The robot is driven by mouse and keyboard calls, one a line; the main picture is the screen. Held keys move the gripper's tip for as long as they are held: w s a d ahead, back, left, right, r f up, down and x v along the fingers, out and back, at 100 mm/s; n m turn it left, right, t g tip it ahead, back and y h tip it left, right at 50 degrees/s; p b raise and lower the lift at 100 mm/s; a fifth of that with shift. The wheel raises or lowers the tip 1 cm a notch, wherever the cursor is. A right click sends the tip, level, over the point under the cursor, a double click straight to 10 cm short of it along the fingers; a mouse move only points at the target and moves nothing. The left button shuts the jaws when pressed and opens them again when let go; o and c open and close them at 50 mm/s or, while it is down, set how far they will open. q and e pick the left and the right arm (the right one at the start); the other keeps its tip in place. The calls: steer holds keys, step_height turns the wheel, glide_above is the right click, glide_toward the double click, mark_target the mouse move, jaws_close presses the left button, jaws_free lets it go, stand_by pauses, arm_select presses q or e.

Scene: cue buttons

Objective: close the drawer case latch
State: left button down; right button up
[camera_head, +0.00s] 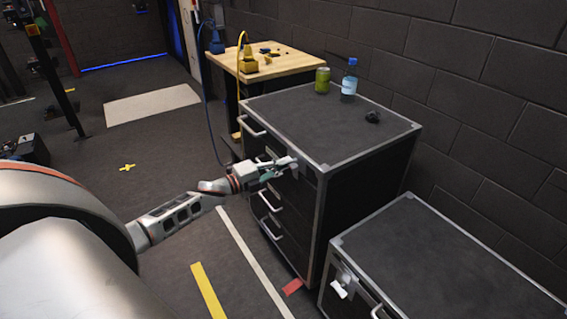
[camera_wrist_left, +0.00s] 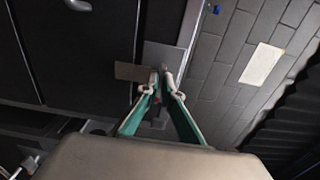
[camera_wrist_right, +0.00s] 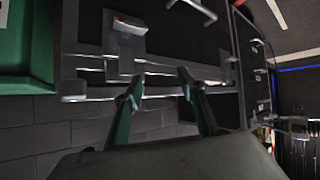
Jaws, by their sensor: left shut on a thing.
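The dark drawer case (camera_head: 325,120) with grey metal edges stands at the middle right, with several drawers with handles on its front. A light grey latch (camera_head: 291,161) sits near the top of its front, by the near corner. My left gripper (camera_head: 278,168) reaches this latch; its fingers are close together. In the left wrist view the fingertips (camera_wrist_left: 162,78) meet at a metal latch plate (camera_wrist_left: 164,55), pinching a small part that they mostly hide. My right gripper (camera_wrist_right: 157,87) shows only in its own wrist view, with fingers apart and nothing between them.
A lower dark case (camera_head: 445,265) with its own latch (camera_head: 343,288) stands at the front right. A green can (camera_head: 322,80), a blue-capped bottle (camera_head: 349,82) and a small dark object (camera_head: 373,116) stand on the drawer case.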

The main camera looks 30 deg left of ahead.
arm_select(q)
steer(key=shift+w+r+n, duration=0.1)
steer(key=shift+r+n, duration=0.15)
steer(key=shift+n, duration=0.05)
steer(key=c, duration=2.2)
jaws_free()
steer(key=shift+c, duration=0.2)
steer(key=shift+f, duration=0.1)
steer(key=shift+f, duration=0.1)
steer(key=v, duration=1.2)
steer(key=shift+d, duration=0.1)
